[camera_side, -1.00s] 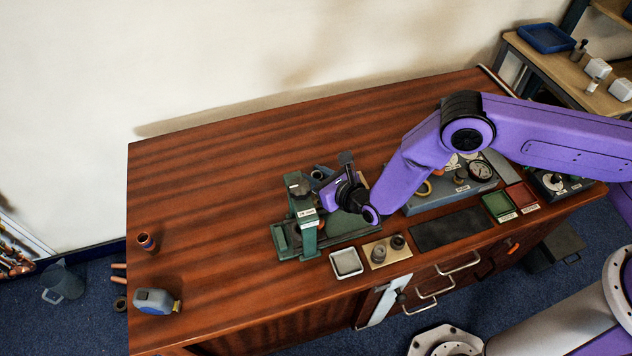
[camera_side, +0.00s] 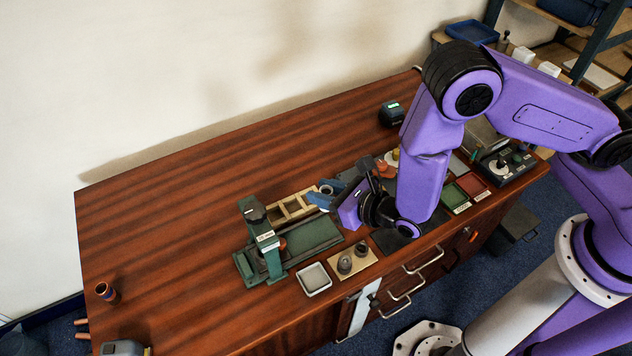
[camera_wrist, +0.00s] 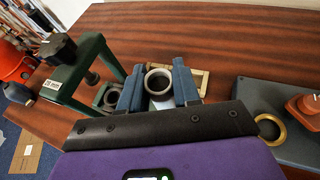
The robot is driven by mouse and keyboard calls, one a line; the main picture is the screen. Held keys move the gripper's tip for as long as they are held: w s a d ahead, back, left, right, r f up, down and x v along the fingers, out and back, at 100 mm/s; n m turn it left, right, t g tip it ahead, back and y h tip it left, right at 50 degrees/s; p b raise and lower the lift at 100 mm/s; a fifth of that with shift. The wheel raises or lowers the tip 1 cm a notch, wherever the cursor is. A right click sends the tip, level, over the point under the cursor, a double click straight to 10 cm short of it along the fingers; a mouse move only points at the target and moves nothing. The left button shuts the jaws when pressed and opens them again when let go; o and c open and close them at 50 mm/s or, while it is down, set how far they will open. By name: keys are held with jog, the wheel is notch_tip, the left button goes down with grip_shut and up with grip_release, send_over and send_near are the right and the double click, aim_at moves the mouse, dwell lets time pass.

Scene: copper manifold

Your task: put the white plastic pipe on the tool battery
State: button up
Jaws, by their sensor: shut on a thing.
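My gripper (camera_side: 324,198) is over the bench, to the right of the green clamp stand. In the wrist view its two blue fingers (camera_wrist: 158,88) are shut on the white plastic pipe (camera_wrist: 159,81), which shows nearly end-on as a pale grey ring with a white side below it. In the side view the pipe (camera_side: 326,189) is small and partly hidden by the fingers. A dark block with a green light (camera_side: 391,113), which looks like the tool battery, stands at the back right of the bench, apart from my gripper.
The green clamp stand (camera_side: 262,240) and a wooden divided tray (camera_side: 292,207) are left of my gripper. A white dish (camera_side: 314,279) and a plate with grey fittings (camera_side: 353,261) lie in front. An orange part (camera_side: 385,168) is to the right. The bench's back left is clear.

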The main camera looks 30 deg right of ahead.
jog(key=w+d+r+m+t+h, duration=0.15)
jog(key=w+d+m+h, duration=0.3)
jog(key=w+d, duration=0.45)
jog(key=w+d+r+m+g+h, duration=0.2)
jog(key=d+m+h, duration=0.25)
jog(key=d, duration=1.05)
jog(key=w+d+r+m+g+h, duration=0.25)
jog(key=d+m+h, duration=0.2)
jog(key=d, duration=0.95)
jog(key=h, duration=0.1)
send_over(393, 105)
jog(key=f, duration=0.9)
jog(key=shift+s+f, duration=0.1)
jog(key=shift+s, duration=0.15)
jog(key=shift+w+f, duration=0.1)
jog(key=shift+f, duration=0.05)
jog(key=shift+w+f, duration=0.1)
jog(key=shift+f, duration=1.5)
